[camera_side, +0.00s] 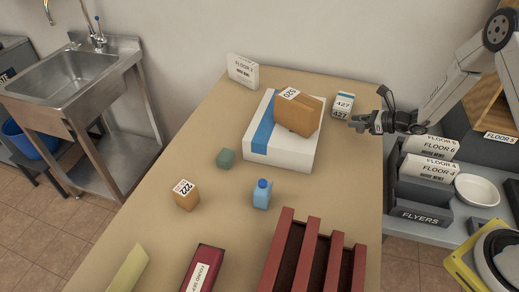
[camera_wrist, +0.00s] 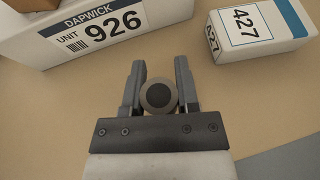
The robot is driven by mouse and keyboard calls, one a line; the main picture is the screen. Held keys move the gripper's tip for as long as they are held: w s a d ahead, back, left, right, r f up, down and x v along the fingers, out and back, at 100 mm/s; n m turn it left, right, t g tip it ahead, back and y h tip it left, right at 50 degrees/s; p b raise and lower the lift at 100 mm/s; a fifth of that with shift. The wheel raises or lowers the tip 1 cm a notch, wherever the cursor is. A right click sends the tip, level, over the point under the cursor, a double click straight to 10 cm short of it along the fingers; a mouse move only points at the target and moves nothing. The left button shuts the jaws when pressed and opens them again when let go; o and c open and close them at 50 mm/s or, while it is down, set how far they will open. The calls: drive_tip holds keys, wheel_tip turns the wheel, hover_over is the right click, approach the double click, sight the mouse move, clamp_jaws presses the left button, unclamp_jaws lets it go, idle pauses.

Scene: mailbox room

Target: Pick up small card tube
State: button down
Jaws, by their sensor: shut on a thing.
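The small card tube (camera_wrist: 159,95) shows end-on in the wrist view as a round grey-brown end with a dark centre. It sits between the two fingers of my gripper (camera_wrist: 160,88), which are shut on it. In the side view my gripper (camera_side: 358,123) is at the right edge of the table, just right of the white-and-blue box marked 427. The tube cannot be made out clearly there. How far the tube is above the table is hard to tell.
A white box marked 926 (camera_wrist: 98,30) and the box marked 427 (camera_wrist: 258,32) lie ahead of my gripper. Shelves of flyers stand right.

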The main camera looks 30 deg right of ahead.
drive_tip(key=s+a+r, duration=0.2)
drive_tip(key=s+r, duration=0.7)
drive_tip(key=s, duration=0.4)
drive_tip(key=shift+s+a+r, duration=0.2)
drive_tip(key=shift+a+r, duration=0.05)
drive_tip(key=shift+a, duration=0.05)
drive_tip(key=shift+a, duration=0.1)
